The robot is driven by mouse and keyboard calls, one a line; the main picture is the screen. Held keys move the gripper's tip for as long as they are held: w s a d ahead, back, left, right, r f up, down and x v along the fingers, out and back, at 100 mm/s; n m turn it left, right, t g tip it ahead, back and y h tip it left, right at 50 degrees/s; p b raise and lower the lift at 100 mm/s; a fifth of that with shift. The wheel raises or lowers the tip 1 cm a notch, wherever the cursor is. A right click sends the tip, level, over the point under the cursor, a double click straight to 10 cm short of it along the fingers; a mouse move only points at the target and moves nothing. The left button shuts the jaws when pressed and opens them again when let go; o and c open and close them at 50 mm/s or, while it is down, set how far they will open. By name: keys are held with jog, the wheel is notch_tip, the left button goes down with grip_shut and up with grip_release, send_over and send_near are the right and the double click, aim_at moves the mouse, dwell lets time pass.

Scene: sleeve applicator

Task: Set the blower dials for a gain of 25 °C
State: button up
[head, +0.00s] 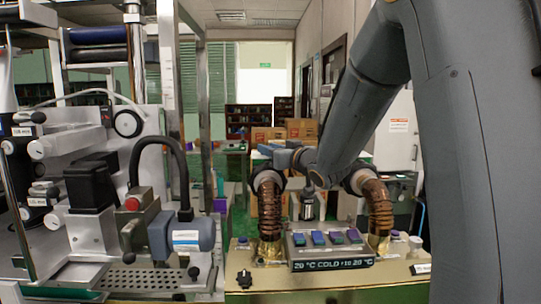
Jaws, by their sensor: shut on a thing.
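The blower unit has a sloped grey panel (326,251) with a row of several blue and purple square-topped controls (318,238). A dark display (333,265) below them shows small text that looks like "20 °C COLD +16 20 °C", not all sharp. A black knob (244,278) sits at the unit's front left. My arm comes down from the upper right, and my gripper (308,213) points down just behind the panel's back edge, between two copper hoses. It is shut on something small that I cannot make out. The fingertips are too small to show their contact clearly.
Ribbed copper hoses stand left (268,208) and right (379,208) of my gripper. A purple knob (395,235) and a white knob (415,241) sit at the right. A sleeve machine (90,190) with a perforated tray fills the left. Cardboard boxes (300,128) stand behind.

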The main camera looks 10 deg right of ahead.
jog(key=shift+a+r+m+t+h+b, duration=0.1)
jog(key=shift+a+m+t+h+b, duration=0.1)
jog(key=shift+m+h+b, duration=0.7)
jog(key=shift+a+m+t+h+b, duration=0.15)
jog(key=shift+m+h+b, duration=0.25)
jog(key=shift+h+b, duration=0.9)
jog(key=shift+d, duration=0.1)
jog(key=o, duration=1.1)
jog(key=shift+c, duration=0.2)
jog(key=shift+s, duration=0.1)
jog(key=shift+s+d+b, duration=0.15)
jog(key=shift+s+b, duration=0.45)
jog(key=shift+s, duration=1.35)
jog(key=shift+s+d+b, duration=0.1)
jog(key=shift+s+b, duration=0.45)
jog(key=shift+s, duration=1.4)
